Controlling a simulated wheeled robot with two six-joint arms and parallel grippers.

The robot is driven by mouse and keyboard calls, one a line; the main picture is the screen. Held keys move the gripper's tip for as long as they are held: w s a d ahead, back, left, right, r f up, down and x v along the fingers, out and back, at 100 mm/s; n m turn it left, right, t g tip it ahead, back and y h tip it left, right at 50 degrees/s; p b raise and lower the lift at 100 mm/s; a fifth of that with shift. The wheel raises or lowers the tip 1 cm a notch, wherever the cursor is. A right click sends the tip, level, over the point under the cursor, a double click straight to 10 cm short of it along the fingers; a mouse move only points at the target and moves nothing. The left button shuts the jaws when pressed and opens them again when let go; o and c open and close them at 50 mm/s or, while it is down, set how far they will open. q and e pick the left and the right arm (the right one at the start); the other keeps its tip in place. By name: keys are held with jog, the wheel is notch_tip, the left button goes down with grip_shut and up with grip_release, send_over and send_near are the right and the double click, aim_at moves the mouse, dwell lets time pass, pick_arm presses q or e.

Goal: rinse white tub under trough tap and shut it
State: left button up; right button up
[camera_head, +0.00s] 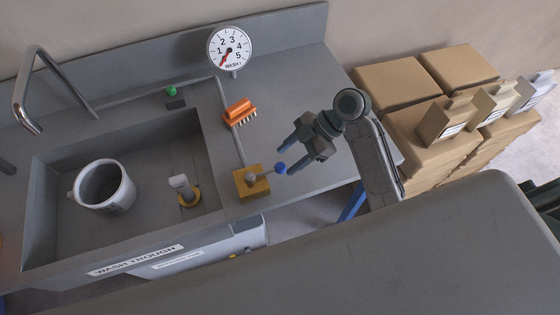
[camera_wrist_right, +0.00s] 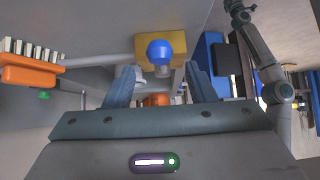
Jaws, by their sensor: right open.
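The white tub (camera_head: 122,191) stands upright in the grey wash trough (camera_head: 45,225), handle to the left. The curved metal tap spout (camera_head: 24,112) overhangs the trough's left side; I see no water from it. The tap lever's blue knob (camera_head: 281,168) sticks out rightward from a yellow block (camera_head: 245,187) at the trough's right. My right gripper (camera_head: 287,155) is open and empty, close to the knob. In the right wrist view, the blue knob (camera_wrist_right: 160,52) shows between and beyond the fingers. Contact cannot be told. My left gripper does not show clearly.
A dial gauge (camera_head: 230,48) has its red needle near 1. An orange brush (camera_head: 239,112) lies on the counter behind the lever. A white-topped post with a yellow base (camera_head: 189,196) stands in the trough. Cardboard boxes (camera_head: 398,78) are stacked at right.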

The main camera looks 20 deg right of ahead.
aim_at(282, 165)
jog(key=x, duration=0.3)
jog(key=shift+a+f, duration=0.1)
jog(key=shift+a, duration=0.05)
jog(key=shift+a+f, duration=0.25)
jog(key=shift+f, duration=0.05)
grip_shut()
pick_arm(q)
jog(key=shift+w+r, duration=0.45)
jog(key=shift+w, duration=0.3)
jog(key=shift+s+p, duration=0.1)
jog(key=shift+p, duration=0.2)
pick_arm(e)
jog(key=shift+d, duration=0.1)
